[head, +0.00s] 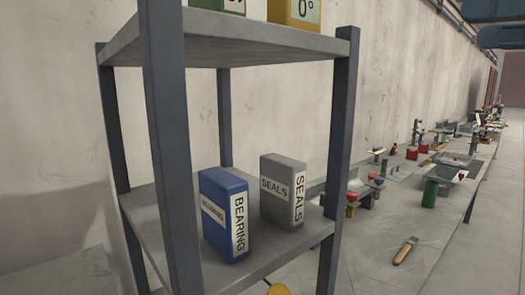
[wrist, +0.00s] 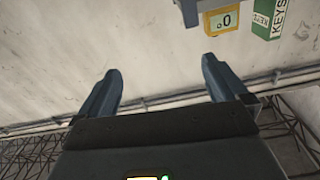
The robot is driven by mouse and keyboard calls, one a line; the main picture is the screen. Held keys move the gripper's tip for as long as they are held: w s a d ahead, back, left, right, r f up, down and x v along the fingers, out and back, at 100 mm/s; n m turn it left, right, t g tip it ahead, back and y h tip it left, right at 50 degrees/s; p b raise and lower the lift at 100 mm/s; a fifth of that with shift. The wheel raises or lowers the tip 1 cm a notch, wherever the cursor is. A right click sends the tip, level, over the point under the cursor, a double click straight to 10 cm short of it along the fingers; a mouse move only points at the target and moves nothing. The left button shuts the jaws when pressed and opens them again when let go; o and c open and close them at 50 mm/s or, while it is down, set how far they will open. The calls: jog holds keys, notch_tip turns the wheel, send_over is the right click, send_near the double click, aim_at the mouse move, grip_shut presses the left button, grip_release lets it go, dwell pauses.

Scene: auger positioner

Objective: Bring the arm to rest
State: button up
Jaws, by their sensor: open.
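My gripper (wrist: 160,88) shows in the wrist view with its two blue-grey fingers spread wide apart. Nothing is between them. In the head view the gripper's fingers do not show; blue parts at the top right corner look like my arm.
A metal shelf unit (head: 345,130) stands close in the head view. It holds a blue BEARING box (head: 222,215) and a grey SEALS box (head: 280,190). A yellow box (wrist: 221,20) and a green KEYS box (wrist: 270,20) show in the wrist view. A long bench (head: 430,230) with several tools runs along the wall.

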jog(key=w+f+m+t+h, duration=0.2)
jog(key=f+m, duration=0.2)
jog(key=f, duration=0.4)
jog(key=w+f+m+t+h, duration=0.1)
jog(key=w+f+m, duration=0.2)
jog(key=f, duration=0.6)
jog(key=s+a+f+m+h, duration=0.1)
jog(key=s+f+m+h, duration=0.15)
jog(key=f, duration=0.65)
jog(key=s+a+f+m+h, duration=0.1)
jog(key=s+f+m+h, duration=0.2)
jog(key=f, duration=0.6)
jog(key=s+a+f+n+g, duration=0.1)
jog(key=s+f, duration=0.3)
jog(key=s, duration=0.6)
jog(key=s+a+f+n+g+h, duration=0.1)
jog(key=s+a+f+n, duration=0.1)
jog(key=s, duration=0.9)
jog(key=s+a+f+n+g+h, duration=0.1)
jog(key=s+f, duration=0.4)
jog(key=s, duration=0.6)
jog(key=a+n, duration=0.1)
jog(key=n, duration=0.1)
jog(key=shift+f+n, duration=0.35)
jog(key=shift+f, duration=0.05)
